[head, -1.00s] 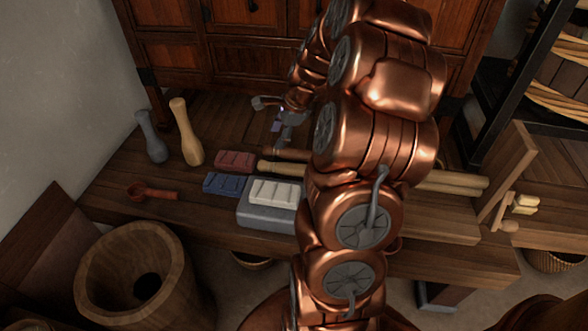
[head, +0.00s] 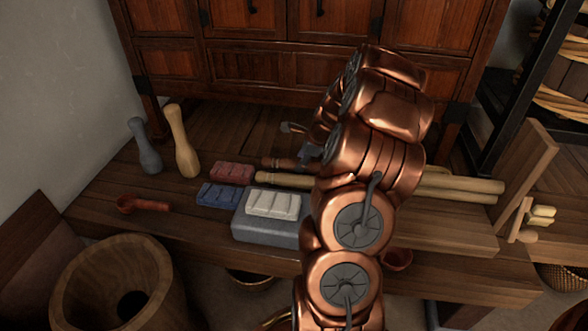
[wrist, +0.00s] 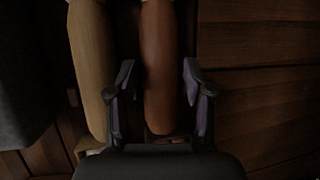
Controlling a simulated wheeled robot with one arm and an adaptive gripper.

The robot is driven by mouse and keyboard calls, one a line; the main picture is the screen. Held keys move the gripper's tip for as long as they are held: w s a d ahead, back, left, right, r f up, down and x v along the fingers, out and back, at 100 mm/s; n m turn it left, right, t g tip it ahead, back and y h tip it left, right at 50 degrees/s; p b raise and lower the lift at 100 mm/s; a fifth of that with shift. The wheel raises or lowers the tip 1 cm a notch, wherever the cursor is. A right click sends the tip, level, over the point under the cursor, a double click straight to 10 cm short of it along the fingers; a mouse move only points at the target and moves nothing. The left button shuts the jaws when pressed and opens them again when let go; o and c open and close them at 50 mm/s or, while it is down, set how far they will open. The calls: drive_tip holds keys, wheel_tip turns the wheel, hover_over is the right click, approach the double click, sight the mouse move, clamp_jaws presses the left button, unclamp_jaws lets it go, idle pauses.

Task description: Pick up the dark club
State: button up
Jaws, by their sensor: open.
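The dark club (wrist: 161,65) is a smooth reddish-brown rounded rod in the wrist view, lying between my two fingers. In the head view its brown end (head: 278,162) shows on the bench, and my arm hides the rest. My gripper (wrist: 158,82) is open, with one finger on each side of the dark club and gaps visible beside it. In the head view my gripper (head: 307,152) is low over the bench, partly hidden by my arm. A pale club (wrist: 92,65) lies beside the dark one, just outside the left finger.
Pale rods (head: 455,187) lie on the bench (head: 95,205). Red (head: 232,173), blue (head: 219,194) and white (head: 273,204) blocks sit in front, the white one on a grey slab (head: 265,230). Grey (head: 146,148) and pale (head: 183,143) upright clubs stand left. A cabinet (head: 255,66) stands behind.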

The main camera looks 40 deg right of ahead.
drive_tip(key=x, duration=0.2)
drive_tip(key=shift+w+f+b, duration=0.15)
drive_tip(key=shift+f+b, duration=0.2)
drive_tip(key=shift+a, duration=0.1)
drive_tip(key=c, duration=0.9)
drive_tip(key=shift+r, duration=0.1)
